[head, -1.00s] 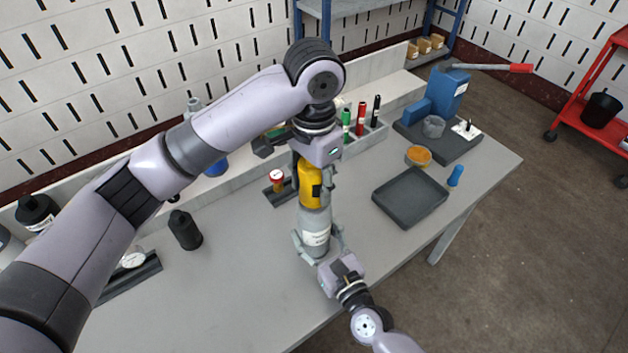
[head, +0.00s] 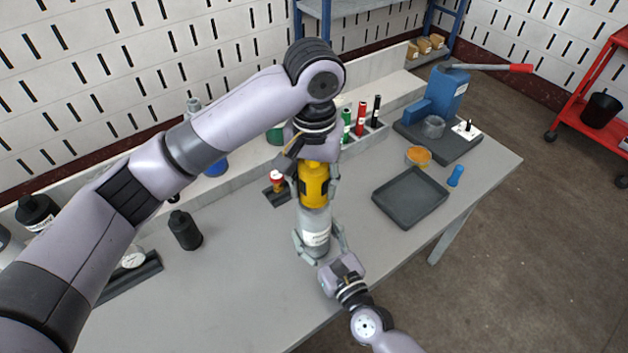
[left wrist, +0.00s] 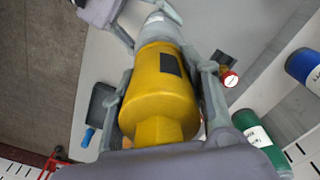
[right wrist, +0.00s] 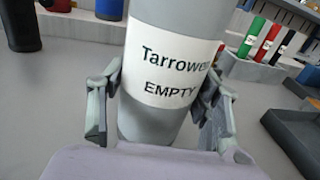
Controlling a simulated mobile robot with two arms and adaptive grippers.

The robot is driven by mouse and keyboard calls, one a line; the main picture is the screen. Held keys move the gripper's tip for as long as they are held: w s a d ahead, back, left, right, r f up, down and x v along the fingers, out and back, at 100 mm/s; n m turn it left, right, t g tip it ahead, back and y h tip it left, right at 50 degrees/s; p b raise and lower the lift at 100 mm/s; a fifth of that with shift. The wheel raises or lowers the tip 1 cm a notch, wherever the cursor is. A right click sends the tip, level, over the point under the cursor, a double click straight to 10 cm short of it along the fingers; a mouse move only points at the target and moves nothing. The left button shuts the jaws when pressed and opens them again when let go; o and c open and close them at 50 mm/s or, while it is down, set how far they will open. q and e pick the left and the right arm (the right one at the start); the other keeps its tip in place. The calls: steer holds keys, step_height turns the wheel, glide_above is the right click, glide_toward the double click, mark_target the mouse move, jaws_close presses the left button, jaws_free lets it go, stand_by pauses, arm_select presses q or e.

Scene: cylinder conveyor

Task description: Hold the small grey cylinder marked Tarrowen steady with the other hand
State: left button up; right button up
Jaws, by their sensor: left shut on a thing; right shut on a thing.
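The small grey cylinder (head: 316,222) stands upright on the workbench. In the right wrist view its white label (right wrist: 165,72) reads "Tarrowen" and "EMPTY", its end cut off by the curve. My right gripper (head: 319,243) is shut around the cylinder's lower body, one finger on each side. A yellow cylindrical piece (head: 314,180) with a dark patch sits in line on top of the cylinder. My left gripper (head: 315,192) comes from above and is shut on the yellow piece, which also fills the middle of the left wrist view (left wrist: 160,95). The joint between the two is partly hidden by fingers.
A dark empty tray (head: 410,198), an orange-filled dish (head: 418,156) and a blue-handled item (head: 455,176) lie to the right. A black bottle (head: 185,230) stands left. A red-capped item (head: 277,182) is close behind the left gripper.

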arm_select(q)
steer(key=n, duration=0.6)
stand_by(0.4)
steer(key=shift+n, duration=0.7)
steer(key=o, duration=0.9)
steer(key=shift+n, duration=0.6)
jaws_close()
